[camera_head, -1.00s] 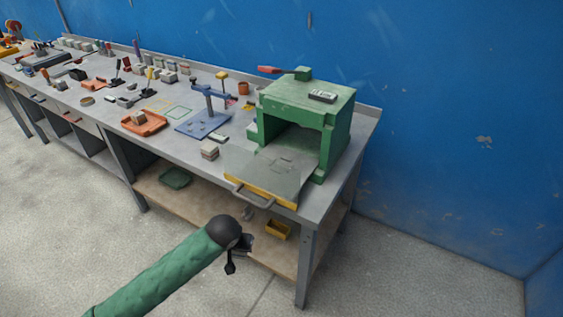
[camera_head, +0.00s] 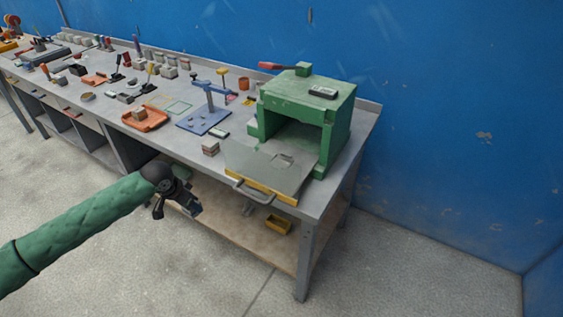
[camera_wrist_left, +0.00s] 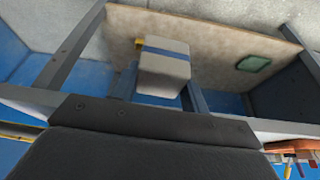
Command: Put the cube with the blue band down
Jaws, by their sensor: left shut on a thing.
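The pale grey cube with the blue band (camera_wrist_left: 162,72) sits between the two fingers of my left gripper in the left wrist view. The blue stripe runs across its upper part in that picture. My left gripper (camera_head: 188,204) is shut on it and hangs in front of the workbench (camera_head: 330,196), below the top's front edge in the head view. In that view the cube is mostly hidden by my gripper and too small to make out. My right gripper is not in view.
The green press (camera_head: 335,110) stands at the bench's right end, with a flat plate (camera_head: 255,165) and handle jutting forward. A small block (camera_head: 210,147) stands left of the plate. A blue stand (camera_head: 205,120) and orange tray (camera_head: 146,121) are farther left. A yellow bin (camera_head: 278,224) sits on the lower shelf.

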